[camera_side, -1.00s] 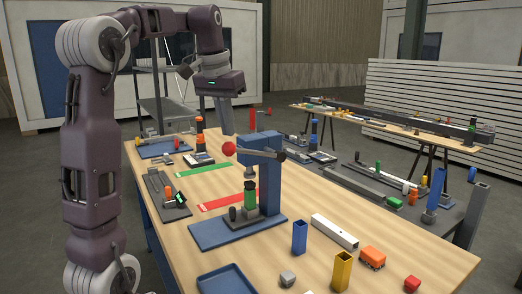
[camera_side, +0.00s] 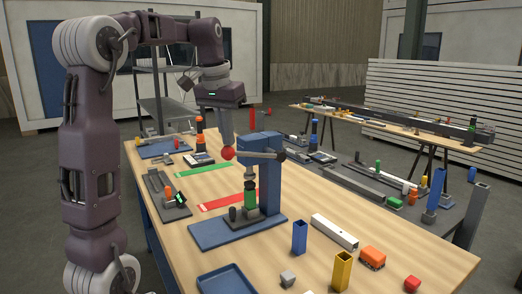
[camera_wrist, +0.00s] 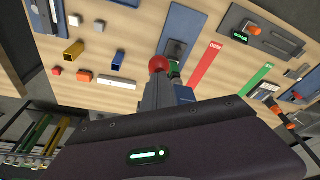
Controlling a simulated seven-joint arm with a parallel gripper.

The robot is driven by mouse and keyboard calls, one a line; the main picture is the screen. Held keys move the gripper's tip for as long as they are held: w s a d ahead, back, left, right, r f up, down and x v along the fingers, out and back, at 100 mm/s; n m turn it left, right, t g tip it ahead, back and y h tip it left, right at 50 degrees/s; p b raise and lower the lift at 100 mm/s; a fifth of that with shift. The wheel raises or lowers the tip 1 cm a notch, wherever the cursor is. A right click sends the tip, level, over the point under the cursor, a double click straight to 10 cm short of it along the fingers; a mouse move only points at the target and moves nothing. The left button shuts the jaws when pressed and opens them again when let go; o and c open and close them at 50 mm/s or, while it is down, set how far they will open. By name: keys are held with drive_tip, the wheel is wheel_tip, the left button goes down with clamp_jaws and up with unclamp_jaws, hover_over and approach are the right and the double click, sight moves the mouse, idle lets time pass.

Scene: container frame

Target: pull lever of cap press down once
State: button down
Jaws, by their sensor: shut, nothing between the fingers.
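The blue cap press (camera_side: 268,182) stands on a blue base plate (camera_side: 212,236) on the wooden table. Its grey lever (camera_side: 256,155) is roughly level and ends in a red ball knob (camera_side: 228,153). The knob also shows in the wrist view (camera_wrist: 158,63). Under the press head is a green and black piece (camera_side: 250,196). My gripper (camera_side: 228,143) points down with its shut fingertips right above the knob, seemingly touching it. In the wrist view my gripper (camera_wrist: 158,78) lines up with the knob. Nothing is held between the fingers.
A blue tray (camera_side: 228,280), a blue tube (camera_side: 299,237), a yellow tube (camera_side: 341,271), a white channel (camera_side: 334,231) and an orange block (camera_side: 372,257) lie in front and to the right.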

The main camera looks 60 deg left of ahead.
sight(227, 153)
drive_tip(key=shift+s+d+f+x, duration=0.15)
drive_tip(key=shift+s+x, duration=0.1)
drive_tip(key=shift+x, duration=1)
drive_tip(key=shift+s+d+x, duration=0.15)
drive_tip(key=shift+s+x, duration=0.1)
drive_tip(key=shift+x, duration=1)
drive_tip(key=shift+s+d+f+x, duration=0.15)
drive_tip(key=shift+s+x, duration=0.15)
drive_tip(key=shift+x, duration=0.95)
drive_tip(key=shift+r, duration=0.1)
drive_tip(key=w+a+r+v, duration=0.1)
drive_tip(key=w+v, duration=0.2)
drive_tip(key=v, duration=1.1)
drive_tip(key=shift+a+r, duration=0.25)
drive_tip(key=shift+a, duration=0.1)
drive_tip(key=s+d+f+m+t, duration=0.1)
drive_tip(key=s+d, duration=0.1)
drive_tip(key=d, duration=0.6)
drive_tip(key=s+d+f+m+t+h, duration=0.1)
drive_tip(key=s+d+f+m, duration=0.4)
drive_tip(key=s+d+f, duration=0.9)
drive_tip(key=shift+s+d+f+t, duration=0.25)
drive_tip(key=shift+d+f+t, duration=0.35)
drive_tip(key=shift+d+f, duration=0.4)
